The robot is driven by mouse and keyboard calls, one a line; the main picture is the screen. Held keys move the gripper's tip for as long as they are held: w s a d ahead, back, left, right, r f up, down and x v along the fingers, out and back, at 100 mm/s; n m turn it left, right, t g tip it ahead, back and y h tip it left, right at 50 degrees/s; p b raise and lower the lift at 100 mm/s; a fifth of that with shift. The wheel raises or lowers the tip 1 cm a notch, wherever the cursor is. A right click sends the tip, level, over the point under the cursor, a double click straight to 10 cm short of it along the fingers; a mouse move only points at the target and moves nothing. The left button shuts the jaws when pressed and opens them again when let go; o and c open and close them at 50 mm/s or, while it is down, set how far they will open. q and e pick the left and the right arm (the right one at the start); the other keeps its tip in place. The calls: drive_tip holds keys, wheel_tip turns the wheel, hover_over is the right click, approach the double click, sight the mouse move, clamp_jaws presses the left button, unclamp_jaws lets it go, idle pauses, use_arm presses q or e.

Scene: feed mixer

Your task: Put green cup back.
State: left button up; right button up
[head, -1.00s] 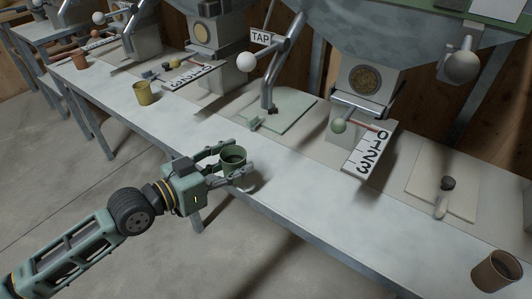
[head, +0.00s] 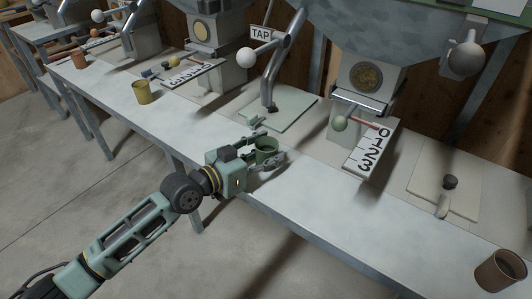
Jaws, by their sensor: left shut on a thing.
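The green cup (head: 266,146) is upright between the fingers of my left gripper (head: 264,152), over the front part of the long table. The gripper is shut on it from the front left. I cannot tell whether the cup's base touches the table, because the fingers hide it. A green mat (head: 290,117) lies beyond the cup, under the tap (head: 270,80). My right gripper is not in view.
A numbered scale (head: 369,152) with a green ball (head: 340,123) juts out right of the cup. The table (head: 330,205) is clear in front.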

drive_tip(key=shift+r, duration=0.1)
use_arm(q)
drive_tip(key=o, duration=1.2)
drive_tip(key=shift+c, duration=0.2)
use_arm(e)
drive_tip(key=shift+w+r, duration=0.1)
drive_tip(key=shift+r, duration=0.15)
use_arm(q)
drive_tip(key=shift+r, duration=0.1)
drive_tip(key=shift+v, duration=1.1)
drive_tip(key=v, duration=0.8)
drive_tip(key=shift+v, duration=0.95)
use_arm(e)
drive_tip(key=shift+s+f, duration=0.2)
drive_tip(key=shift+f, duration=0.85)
